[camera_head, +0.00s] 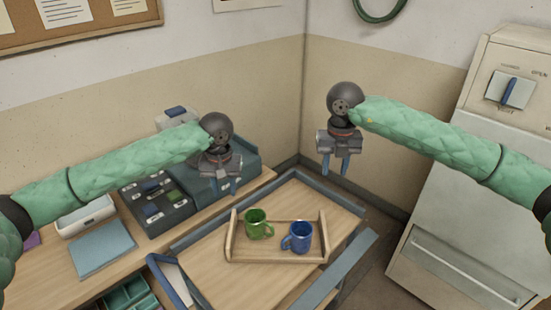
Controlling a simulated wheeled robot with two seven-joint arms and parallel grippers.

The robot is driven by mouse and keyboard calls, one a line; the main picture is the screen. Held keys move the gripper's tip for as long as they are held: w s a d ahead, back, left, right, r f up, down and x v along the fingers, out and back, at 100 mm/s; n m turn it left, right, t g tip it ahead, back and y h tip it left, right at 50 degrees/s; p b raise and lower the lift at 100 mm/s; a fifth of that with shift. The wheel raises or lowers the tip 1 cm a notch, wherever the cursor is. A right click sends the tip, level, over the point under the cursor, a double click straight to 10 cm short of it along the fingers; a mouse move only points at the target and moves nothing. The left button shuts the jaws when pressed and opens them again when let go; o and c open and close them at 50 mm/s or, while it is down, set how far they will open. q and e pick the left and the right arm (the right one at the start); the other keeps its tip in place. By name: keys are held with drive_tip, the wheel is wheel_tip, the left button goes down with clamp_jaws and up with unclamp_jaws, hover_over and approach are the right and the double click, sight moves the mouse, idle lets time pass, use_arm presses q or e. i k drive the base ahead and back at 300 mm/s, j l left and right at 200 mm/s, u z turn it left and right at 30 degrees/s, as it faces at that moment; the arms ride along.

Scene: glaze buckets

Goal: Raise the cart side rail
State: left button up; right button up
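The cart (206,284) has a wooden top with blue-grey edging. A blue-grey side rail (338,272) runs along its right side, apparently folded outward and lower than the top. A blue handle (168,280) stands at the cart's near left end. My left gripper (223,188) hangs fingers down above the cart's left edge, its fingers apart and empty. My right gripper (335,167) hangs fingers down above the cart's far right part, open and empty, well away from the side rail. Neither gripper touches the cart.
A wooden tray (275,255) on the cart holds a green mug (257,226) and a blue mug (298,237). A counter with a dark grey button unit (152,203), a blue-grey book (103,248) and a white bin (85,217) stands left. A cream appliance (470,230) stands right.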

sight(311, 298)
drive_tip(key=k+l, duration=0.15)
drive_tip(key=k, duration=0.35)
drive_tip(key=k+l, duration=0.15)
drive_tip(key=k, duration=0.35)
drive_tip(key=k+l, duration=0.15)
drive_tip(key=k, duration=0.3)
